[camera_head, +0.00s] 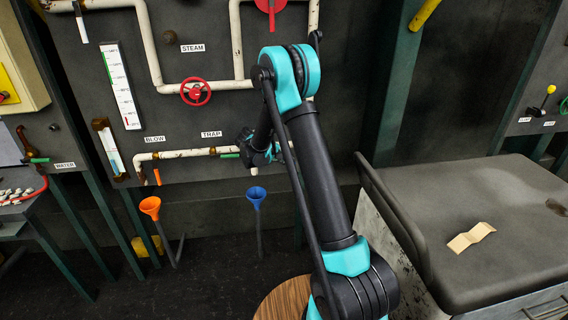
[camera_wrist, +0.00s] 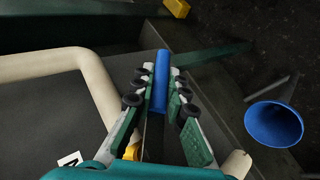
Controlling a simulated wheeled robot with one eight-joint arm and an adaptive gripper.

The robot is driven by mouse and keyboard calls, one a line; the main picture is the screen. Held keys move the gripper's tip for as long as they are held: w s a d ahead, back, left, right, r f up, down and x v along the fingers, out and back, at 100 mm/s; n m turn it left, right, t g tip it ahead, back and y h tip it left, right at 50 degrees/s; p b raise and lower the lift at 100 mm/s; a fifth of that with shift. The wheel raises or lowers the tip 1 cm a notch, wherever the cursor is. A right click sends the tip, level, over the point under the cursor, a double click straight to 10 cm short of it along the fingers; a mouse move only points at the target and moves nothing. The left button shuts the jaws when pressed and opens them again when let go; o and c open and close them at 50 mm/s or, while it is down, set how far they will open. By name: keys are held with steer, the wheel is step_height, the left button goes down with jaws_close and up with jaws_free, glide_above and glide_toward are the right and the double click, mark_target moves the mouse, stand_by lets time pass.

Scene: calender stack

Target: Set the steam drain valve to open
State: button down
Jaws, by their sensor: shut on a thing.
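A blue valve handle (camera_wrist: 161,62) stands between the fingers of my gripper (camera_wrist: 160,84) in the wrist view, and the fingers are shut on it. A yellowish fitting (camera_wrist: 131,151) shows between the finger bases. In the head view my gripper (camera_head: 244,152) is at the right end of the low white pipe (camera_head: 187,154), by the TRAP label (camera_head: 211,134). My arm hides most of that end, and the handle cannot be made out there. No label visible reads steam drain.
A blue funnel (camera_head: 256,195) stands below, also in the wrist view (camera_wrist: 273,124). An orange funnel (camera_head: 150,205) stands left under an orange handle (camera_head: 157,176). A red handwheel (camera_head: 195,92) is above. A grey bench (camera_head: 500,215) stands at right.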

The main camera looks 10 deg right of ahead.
steer(key=h, duration=0.1)
steer(key=r+n+h, duration=0.1)
steer(key=h, duration=0.1)
steer(key=shift+d+r+t, duration=0.3)
steer(key=shift+d, duration=0.1)
steer(key=shift+d+r+n+t+h, duration=0.15)
steer(key=shift+r+n+t+h, duration=0.15)
steer(key=shift+r+h, duration=0.5)
steer(key=shift+d+r+n+t+h, duration=0.1)
steer(key=shift+r+n+t+h, duration=0.2)
steer(key=shift+h, duration=0.9)
steer(key=shift+r, duration=0.1)
steer(key=c, duration=1.5)
jaws_free()
steer(key=f+v, duration=0.1)
steer(key=v, duration=1.1)
steer(key=shift+r, duration=0.5)
